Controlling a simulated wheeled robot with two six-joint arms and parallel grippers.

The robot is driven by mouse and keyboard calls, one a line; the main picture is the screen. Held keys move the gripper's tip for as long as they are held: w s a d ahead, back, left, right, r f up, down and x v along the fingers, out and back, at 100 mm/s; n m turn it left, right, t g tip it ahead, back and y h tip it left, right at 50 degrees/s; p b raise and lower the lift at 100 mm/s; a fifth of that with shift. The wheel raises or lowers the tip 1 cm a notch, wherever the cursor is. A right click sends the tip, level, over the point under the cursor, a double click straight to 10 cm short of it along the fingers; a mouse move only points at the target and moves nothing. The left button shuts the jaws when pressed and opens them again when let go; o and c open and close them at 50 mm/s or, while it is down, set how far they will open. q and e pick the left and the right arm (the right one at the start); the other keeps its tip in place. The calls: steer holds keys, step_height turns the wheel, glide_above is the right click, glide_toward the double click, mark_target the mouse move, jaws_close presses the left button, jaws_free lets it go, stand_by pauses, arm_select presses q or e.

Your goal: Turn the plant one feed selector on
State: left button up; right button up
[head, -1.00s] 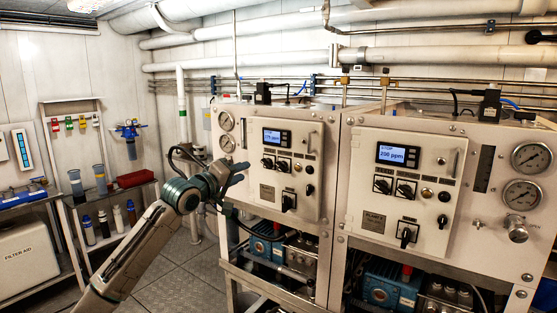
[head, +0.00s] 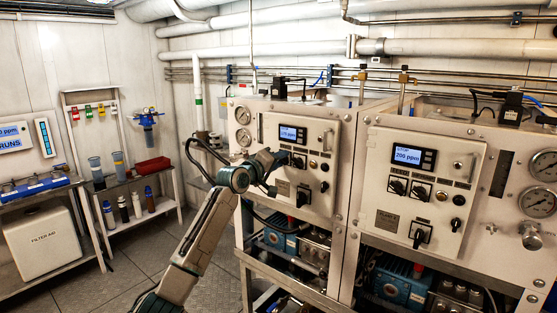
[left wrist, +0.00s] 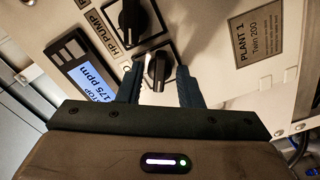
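The plant one panel (head: 325,130) is the left of two white panels in the head view. Two black selector knobs sit side by side under its lit display (head: 293,134). In the left wrist view one black knob (left wrist: 159,68) stands between the fingers of my left gripper (left wrist: 160,88), with gaps on both sides. Its label is hidden; I take it for the feed selector. The other knob (left wrist: 137,20), beside an HP PUMP label, is above it. My left gripper (head: 279,160) is open at the panel in the head view. My right gripper is not in view.
A "PLANT 1 Twin 200" plate (left wrist: 262,45) is right of the knobs in the wrist view. The wrist view display (left wrist: 88,80) reads STOP, 175 ppm. A similar panel (head: 455,165) stands to the right. Shelves with bottles (head: 122,208) stand left; floor between is clear.

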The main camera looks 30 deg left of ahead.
arm_select(q)
steer(key=shift+c, duration=0.2)
steer(key=c, duration=0.7)
steer(key=shift+o, duration=0.3)
steer(key=m+b, duration=0.2)
steer(key=m, duration=0.9)
steer(key=shift+m+b, duration=0.3)
steer(key=shift+b, duration=0.05)
steer(key=shift+m, duration=0.3)
steer(key=o, duration=0.7)
